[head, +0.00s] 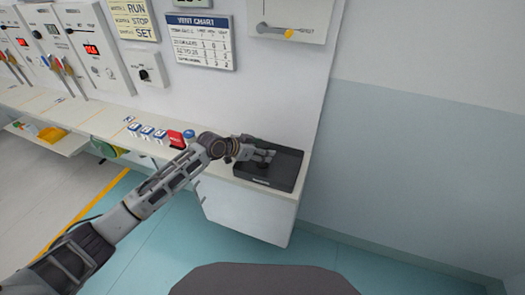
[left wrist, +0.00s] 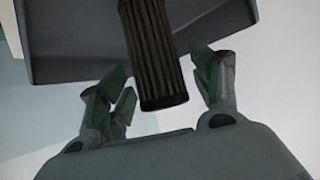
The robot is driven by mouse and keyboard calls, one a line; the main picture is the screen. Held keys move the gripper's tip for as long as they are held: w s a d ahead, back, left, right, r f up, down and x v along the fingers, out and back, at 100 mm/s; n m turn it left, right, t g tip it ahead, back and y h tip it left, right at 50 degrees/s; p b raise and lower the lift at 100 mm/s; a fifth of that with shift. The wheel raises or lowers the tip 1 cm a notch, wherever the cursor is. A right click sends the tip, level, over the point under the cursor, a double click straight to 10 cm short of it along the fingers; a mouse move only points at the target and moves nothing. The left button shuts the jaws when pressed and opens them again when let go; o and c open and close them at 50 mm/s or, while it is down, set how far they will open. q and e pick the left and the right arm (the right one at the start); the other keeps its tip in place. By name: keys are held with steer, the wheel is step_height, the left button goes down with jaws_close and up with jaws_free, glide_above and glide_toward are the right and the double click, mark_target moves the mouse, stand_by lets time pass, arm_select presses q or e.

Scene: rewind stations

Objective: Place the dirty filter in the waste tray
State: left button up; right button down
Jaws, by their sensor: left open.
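The dark waste tray (head: 287,172) sits at the right end of the counter in the head view. Its grey edge also shows in the left wrist view (left wrist: 75,62). The dirty filter (left wrist: 152,50) is a dark ribbed cylinder in the left wrist view, seen over the tray, its near end between my left fingers. My left gripper (head: 264,155) is over the tray; in the left wrist view (left wrist: 165,92) its fingers are spread, with a gap on the right of the filter. I cannot tell whether the filter rests on the tray. My right gripper is not in view.
The wall panel with a vent chart (head: 200,41) rises behind. The floor right of the counter is clear.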

arm_select(q)
steer(key=shift+v, duration=0.75)
steer(key=v, duration=1)
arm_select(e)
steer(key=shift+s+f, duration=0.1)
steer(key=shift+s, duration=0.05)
arm_select(q)
steer(key=shift+s, duration=0.1)
